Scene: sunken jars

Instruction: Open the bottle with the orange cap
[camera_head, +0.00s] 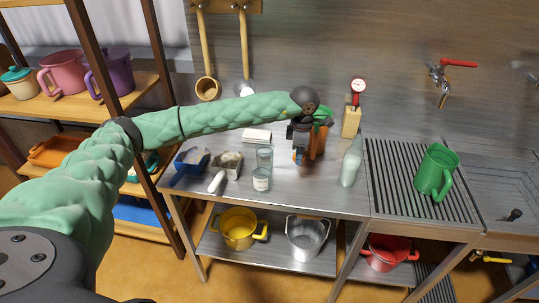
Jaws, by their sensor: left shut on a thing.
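My left arm reaches from the left over the steel counter (230,200). Its dark gripper (298,152) points down and is shut on a small piece, a bit of orange showing between the fingers. I cannot tell whether this piece is the orange cap or part of a bottle. Right beside and partly behind the gripper stands an orange-brown vessel (319,143) with green at its top, partly hidden. A pale green bottle (351,163) stands to the right, apart from the gripper; no orange cap shows on it. My right gripper is not in view.
A wooden block (351,121) is behind the bottle. A green mug (436,172) sits on the drainer at right. The counter's front middle is clear.

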